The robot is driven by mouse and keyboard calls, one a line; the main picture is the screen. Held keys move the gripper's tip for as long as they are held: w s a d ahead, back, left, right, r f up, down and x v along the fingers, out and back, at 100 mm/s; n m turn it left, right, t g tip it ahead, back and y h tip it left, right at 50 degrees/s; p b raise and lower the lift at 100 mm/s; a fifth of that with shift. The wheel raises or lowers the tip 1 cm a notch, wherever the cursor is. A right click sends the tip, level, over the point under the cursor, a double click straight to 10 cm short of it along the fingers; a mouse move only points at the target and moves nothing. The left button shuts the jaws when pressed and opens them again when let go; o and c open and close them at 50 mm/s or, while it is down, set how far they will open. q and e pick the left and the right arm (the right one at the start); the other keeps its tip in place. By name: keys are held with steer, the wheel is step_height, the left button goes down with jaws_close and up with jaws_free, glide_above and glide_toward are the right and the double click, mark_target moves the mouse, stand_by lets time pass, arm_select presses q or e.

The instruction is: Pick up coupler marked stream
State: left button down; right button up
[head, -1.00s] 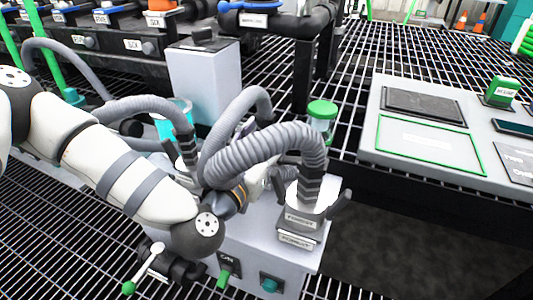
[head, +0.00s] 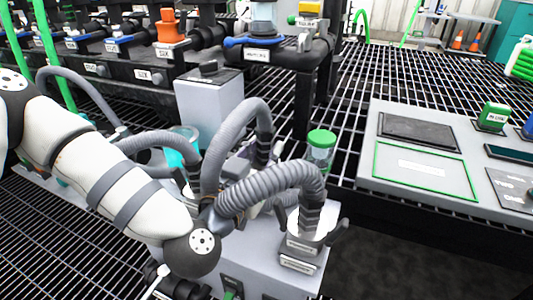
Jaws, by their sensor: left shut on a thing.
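My left gripper (head: 254,192) is behind the grey hoses at the centre of the head view. Its fingers are mostly hidden. It is shut on the coupler at the end of the middle hose (head: 264,150), whose dark end stands upright. The coupler's body and label are hidden, so I cannot read its mark. A second hose arches in front to another coupler (head: 300,248) at the right end of the light grey box (head: 255,268). That coupler's labels are too small to read surely. A third hose ends at the left (head: 192,178). My right gripper is not in view.
A green-lidded jar (head: 320,150) stands just behind the right coupler. A tall grey box (head: 210,100) and a black pipe manifold (head: 130,70) are behind. A grey panel (head: 420,205) with a green-outlined rectangle is at the right. Open grating lies between.

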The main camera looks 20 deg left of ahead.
arm_select(q)
steer(key=s+r+p, duration=0.8)
steer(key=s, duration=0.4)
steer(key=shift+d, duration=0.4)
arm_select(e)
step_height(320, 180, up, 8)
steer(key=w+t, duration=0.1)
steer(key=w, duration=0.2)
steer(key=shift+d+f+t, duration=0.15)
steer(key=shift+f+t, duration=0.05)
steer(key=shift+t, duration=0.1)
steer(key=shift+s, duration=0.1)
arm_select(q)
steer(key=shift+a, duration=0.1)
